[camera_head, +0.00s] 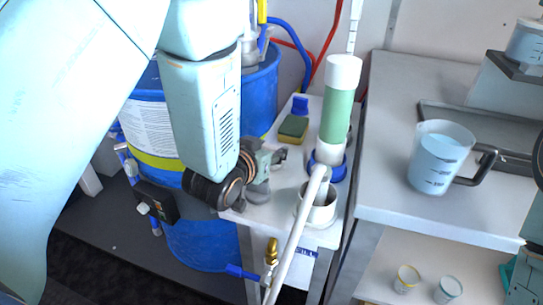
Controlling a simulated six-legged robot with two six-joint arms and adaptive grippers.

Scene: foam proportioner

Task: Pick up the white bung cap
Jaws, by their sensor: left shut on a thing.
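My left arm comes in from the upper left, and its gripper (268,174) is low over the left part of the small white table. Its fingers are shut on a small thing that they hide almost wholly. I cannot clearly make out the white bung cap, and the fingers block the view between them.
A blue drum (262,95) stands behind my left arm. A green and white tube (338,115), a sponge (293,129) and a white cup (319,212) are on the small table. A pale pipe (295,240) rises in front. A jug (438,158) stands on the grey bench (385,100).

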